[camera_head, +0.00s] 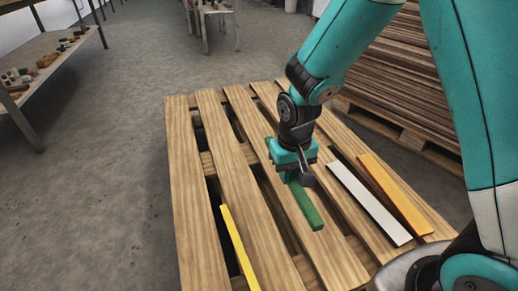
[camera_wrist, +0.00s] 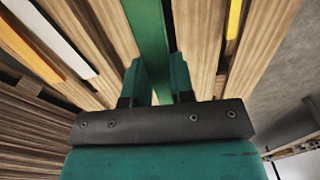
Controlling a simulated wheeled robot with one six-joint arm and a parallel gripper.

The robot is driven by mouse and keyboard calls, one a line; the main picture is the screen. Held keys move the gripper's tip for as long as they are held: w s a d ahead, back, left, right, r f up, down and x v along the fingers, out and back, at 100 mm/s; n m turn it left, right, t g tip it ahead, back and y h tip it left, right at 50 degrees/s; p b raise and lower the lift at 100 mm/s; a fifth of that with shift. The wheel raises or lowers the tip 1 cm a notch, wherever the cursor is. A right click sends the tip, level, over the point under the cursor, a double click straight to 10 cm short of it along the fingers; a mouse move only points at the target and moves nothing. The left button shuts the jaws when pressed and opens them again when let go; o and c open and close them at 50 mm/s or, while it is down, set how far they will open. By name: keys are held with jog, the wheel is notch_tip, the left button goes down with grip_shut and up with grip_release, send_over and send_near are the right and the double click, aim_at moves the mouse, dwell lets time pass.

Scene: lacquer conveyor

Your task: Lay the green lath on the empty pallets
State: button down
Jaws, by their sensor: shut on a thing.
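The green lath (camera_head: 308,208) is between the fingers of my gripper (camera_head: 292,178), over the middle of the wooden pallet (camera_head: 190,180). It runs roughly along the slats. In the wrist view the green lath (camera_wrist: 148,30) passes between the two teal fingers of my gripper (camera_wrist: 158,78), which is shut on it. The gripper hides the lath's middle in the head view. I cannot tell whether the lath touches the slats or is just above them.
A yellow lath (camera_head: 239,250) lies on the pallet to the left. A white lath (camera_head: 368,203) and an orange lath (camera_head: 395,195) lie to the right. Stacked boards (camera_head: 405,70) stand at the back right. A bench (camera_head: 55,65) with small items is at left.

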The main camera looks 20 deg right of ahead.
notch_tip(320, 180, down, 2)
jog(key=a+b, duration=0.1)
jog(key=a, duration=0.1)
jog(key=b, duration=0.7)
send_over(279, 231)
notch_tip(279, 231, down, 13)
jog(key=shift+r, duration=0.1)
jog(key=shift+f+b, duration=1.3)
jog(key=shift+f, duration=1.25)
jog(key=shift+f, duration=0.15)
jog(key=c, duration=1)
grip_release()
